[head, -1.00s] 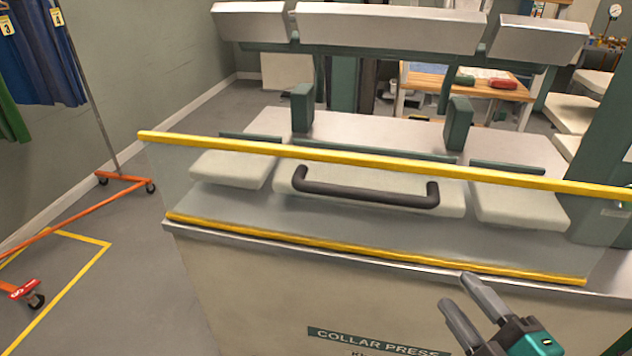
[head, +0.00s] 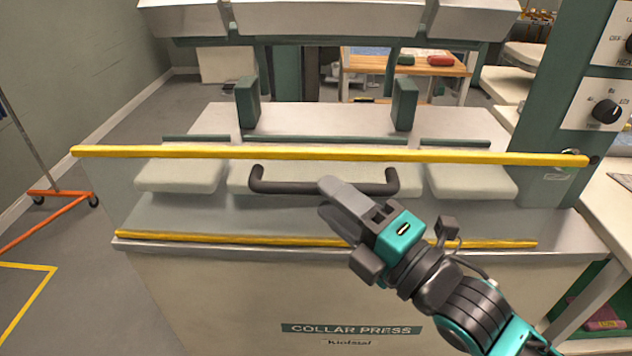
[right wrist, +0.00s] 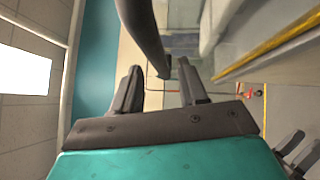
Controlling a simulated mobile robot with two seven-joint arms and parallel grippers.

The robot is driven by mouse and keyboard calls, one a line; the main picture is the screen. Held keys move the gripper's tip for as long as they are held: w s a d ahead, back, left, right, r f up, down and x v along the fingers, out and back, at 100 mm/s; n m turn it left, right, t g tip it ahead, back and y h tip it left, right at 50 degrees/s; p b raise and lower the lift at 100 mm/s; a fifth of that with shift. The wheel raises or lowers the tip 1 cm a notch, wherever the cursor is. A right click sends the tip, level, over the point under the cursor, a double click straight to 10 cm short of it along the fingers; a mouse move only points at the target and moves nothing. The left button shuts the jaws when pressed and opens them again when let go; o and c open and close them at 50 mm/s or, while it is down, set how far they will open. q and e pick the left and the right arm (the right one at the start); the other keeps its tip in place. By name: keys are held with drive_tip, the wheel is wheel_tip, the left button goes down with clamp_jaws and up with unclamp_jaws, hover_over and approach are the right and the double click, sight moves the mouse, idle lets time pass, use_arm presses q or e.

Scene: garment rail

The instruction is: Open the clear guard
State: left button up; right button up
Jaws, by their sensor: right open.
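The clear guard (head: 90,185) is a see-through panel with a yellow top edge (head: 330,153) and a yellow lower edge, across the front of the collar press. Its dark bar handle (head: 275,187) is on the front, below the top edge. My right gripper (head: 333,200) is open at the right half of the handle and hides part of it. In the right wrist view the handle (right wrist: 143,30) runs down between the two spread fingers (right wrist: 160,85), which are not closed on it. What look like my left gripper's fingers (right wrist: 300,152) show at that view's lower right corner.
Behind the guard are pale press pads (head: 180,178) and green posts (head: 247,102). A green control column with knobs (head: 607,111) stands at the right, beside a white table. An orange rail base (head: 50,205) is at the left.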

sight(316, 193)
drive_tip(key=shift+x, duration=2.05)
drive_tip(key=shift+c, duration=0.2)
clamp_jaws()
